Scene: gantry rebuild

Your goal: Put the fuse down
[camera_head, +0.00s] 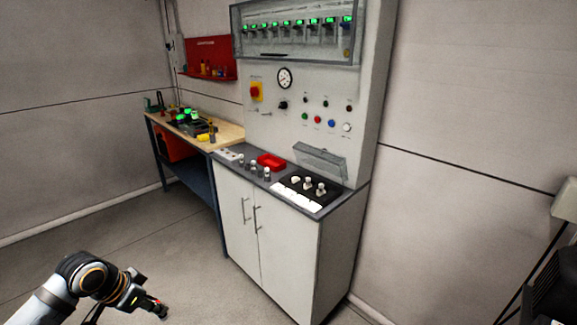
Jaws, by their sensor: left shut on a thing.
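My left gripper (157,306) is low at the bottom left of the head view, over the open floor and well away from the cabinet. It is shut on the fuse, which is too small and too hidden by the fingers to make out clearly. A black fuse block (311,192) with several white upright parts sits on the grey cabinet top (331,201). Several small grey and white cylinders (254,168) stand to its left on the same top. My right gripper is not in view.
A control panel (268,120) rises at the back. A wooden workbench (224,132) with tools stands to the left. The floor (190,270) before the cabinet is clear.

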